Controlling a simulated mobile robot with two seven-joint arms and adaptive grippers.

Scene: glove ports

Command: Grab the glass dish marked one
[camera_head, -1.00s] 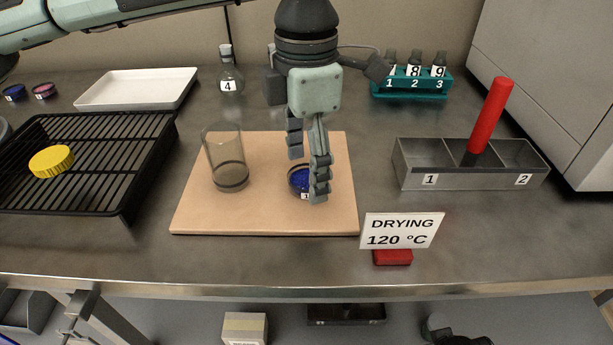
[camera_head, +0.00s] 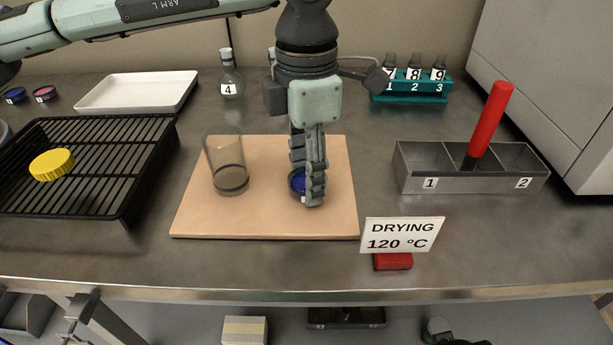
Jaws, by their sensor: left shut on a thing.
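The glass dish (camera_head: 296,184) is small and round with blue contents. It sits on the tan board (camera_head: 265,222) in the middle of the bench. Its white label is mostly covered by my fingers. My left gripper (camera_head: 309,190) points down over the dish from above and is shut on it at the dish's right side. The fingers hide much of the dish. My right gripper is not in view.
A glass beaker (camera_head: 228,172) stands on the board left of the dish. A black rack (camera_head: 120,185) with a yellow lid (camera_head: 52,164) lies left. A grey divided box (camera_head: 420,168) with a red rod (camera_head: 491,120) stands right. A drying sign (camera_head: 400,234) stands in front.

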